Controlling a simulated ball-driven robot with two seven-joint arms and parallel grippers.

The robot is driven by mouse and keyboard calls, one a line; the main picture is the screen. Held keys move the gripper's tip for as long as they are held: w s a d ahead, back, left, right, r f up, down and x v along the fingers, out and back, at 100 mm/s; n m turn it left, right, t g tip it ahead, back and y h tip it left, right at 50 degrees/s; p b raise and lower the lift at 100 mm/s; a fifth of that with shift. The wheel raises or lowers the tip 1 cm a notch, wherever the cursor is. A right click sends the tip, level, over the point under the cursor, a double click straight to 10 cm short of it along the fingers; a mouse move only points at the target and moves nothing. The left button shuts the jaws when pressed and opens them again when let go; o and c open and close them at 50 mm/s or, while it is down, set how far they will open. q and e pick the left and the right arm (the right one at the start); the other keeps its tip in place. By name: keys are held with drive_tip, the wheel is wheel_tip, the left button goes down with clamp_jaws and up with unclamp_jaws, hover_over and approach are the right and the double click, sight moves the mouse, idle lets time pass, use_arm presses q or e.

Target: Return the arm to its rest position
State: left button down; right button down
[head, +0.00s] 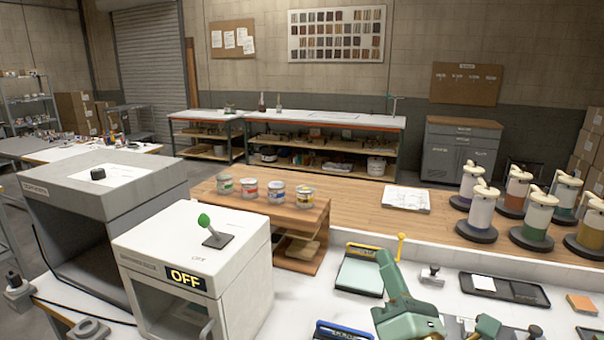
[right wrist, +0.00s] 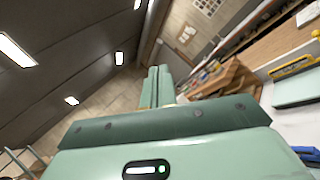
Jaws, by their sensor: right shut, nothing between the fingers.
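My right arm comes in from the bottom edge of the head view, and its pale green gripper (head: 384,258) points up and away over the white bench. In the right wrist view the two fingers of this gripper (right wrist: 158,72) lie side by side, shut with nothing between them. The gripper is raised, with the ceiling and far wall behind it in the wrist view. My left gripper does not show.
A white box marked OFF (head: 240,262) and a wooden shelf with several cans (head: 318,222) stand further left. Several colorant canisters (head: 537,217) stand at right.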

drive_tip(key=s+d+f+m+g+h, duration=0.35)
drive_tip(key=d+f+m, duration=0.25)
drive_tip(key=f+m, duration=0.25)
drive_tip(key=s+d+f+m+g+h, duration=0.3)
drive_tip(key=d+f+m+g+h, duration=0.3)
drive_tip(key=f, duration=0.3)
drive_tip(key=s+d+f+m+g, duration=0.2)
drive_tip(key=s+f+m+g, duration=0.15)
drive_tip(key=s+f, duration=0.3)
drive_tip(key=s+d+f+m+g, duration=0.3)
drive_tip(key=s+f+m, duration=0.2)
drive_tip(key=s+f, duration=0.15)
drive_tip(key=s+a+f+g+y+b, duration=0.1)
drive_tip(key=s+a+f+y, duration=0.15)
drive_tip(key=f, duration=1.15)
drive_tip(key=s+a+f+g+y, duration=0.15)
drive_tip(key=s+f, duration=0.25)
drive_tip(key=f, duration=0.9)
drive_tip(key=s+f+m+g, duration=0.3)
drive_tip(key=s+f, duration=1.1)
drive_tip(key=s, duration=0.4)
drive_tip(key=shift+a+y+b, duration=0.25)
drive_tip(key=shift+y+b, duration=0.1)
